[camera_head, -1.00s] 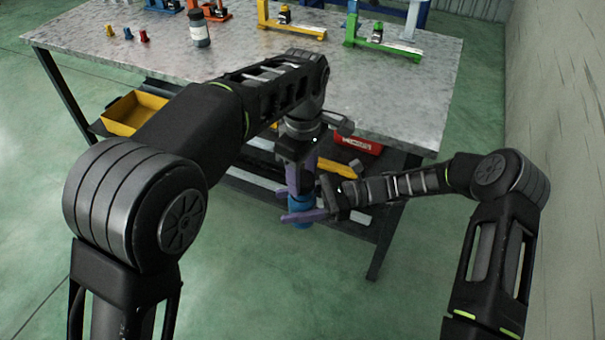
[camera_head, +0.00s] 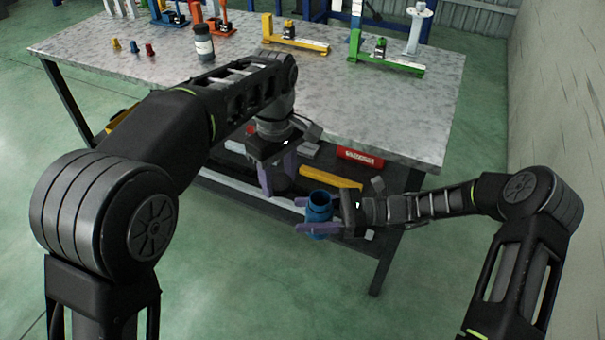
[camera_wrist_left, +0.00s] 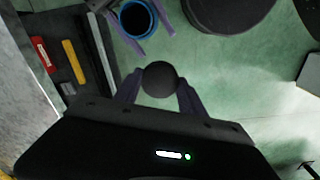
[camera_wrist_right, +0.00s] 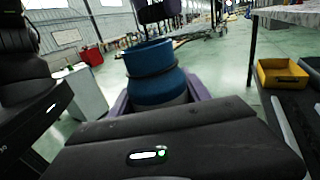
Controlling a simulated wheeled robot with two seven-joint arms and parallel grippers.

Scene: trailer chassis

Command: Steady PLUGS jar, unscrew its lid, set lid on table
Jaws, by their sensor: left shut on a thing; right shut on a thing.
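The blue jar (camera_head: 318,207) is held upright in front of the table, with its mouth open and bare. My right gripper (camera_head: 306,216) is shut around its body; the jar also shows in the right wrist view (camera_wrist_right: 155,78) and, from above, in the left wrist view (camera_wrist_left: 136,19). My left gripper (camera_head: 278,178) is shut on the dark round lid (camera_wrist_left: 160,79), which sits between its purple fingers, apart from the jar and to its left in the head view. No label can be read on the jar.
The grey table (camera_head: 350,105) has clear room in its middle and right front. A dark bottle (camera_head: 204,42), small coloured pegs (camera_head: 133,46) and yellow and green fixtures (camera_head: 385,58) stand toward the back. A lower shelf holds a red box (camera_head: 360,157) and a yellow bar (camera_head: 330,178).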

